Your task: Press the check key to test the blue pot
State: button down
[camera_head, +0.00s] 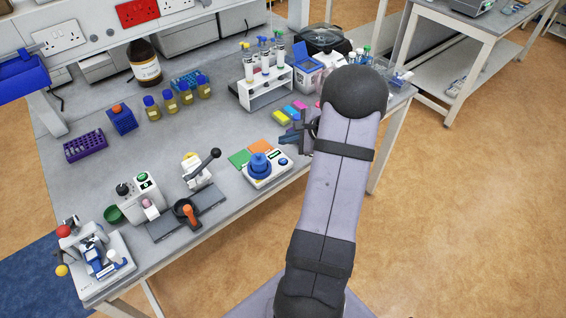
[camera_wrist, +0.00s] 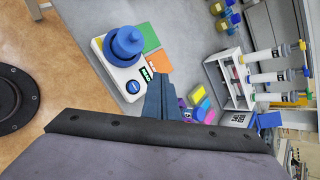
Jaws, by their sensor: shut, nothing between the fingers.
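The blue pot (camera_head: 259,163) stands upright on a small white device (camera_head: 267,180) near the table's front edge. It also shows in the wrist view (camera_wrist: 125,42) at upper left. Beside the pot, the device has a lit green display (camera_wrist: 146,74) and a round blue key (camera_wrist: 133,87); I cannot read a label on the key. My gripper (camera_head: 286,138) is shut and empty, behind and right of the device in the head view. In the wrist view its blue-grey fingers (camera_wrist: 163,80) are apart from the device, to the right of the key.
Green (camera_head: 240,158) and orange (camera_head: 260,147) squares lie behind the device. Coloured blocks (camera_head: 289,113) and a white rack of pipettes (camera_head: 264,88) stand further back. A black-handled press (camera_head: 200,171) stands left of the device. The table front edge is close.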

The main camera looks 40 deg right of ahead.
notch_tip(320, 180, down, 5)
jog(key=b, duration=0.2)
jog(key=shift+r+b, duration=0.15)
jog(key=shift+b, duration=0.25)
jog(key=shift+f+b, duration=0.8)
jog(key=shift+b, duration=0.05)
jog(key=shift+f+b, duration=0.8)
jog(key=shift+b, duration=0.25)
dwell(1.8)
jog(key=shift+r, duration=0.15)
jog(key=shift+r+p, duration=0.45)
jog(key=shift+r, duration=0.2)
jog(key=shift+r, duration=0.1)
jog(key=shift+r+p, duration=1.75)
jog(key=shift+r, duration=0.65)
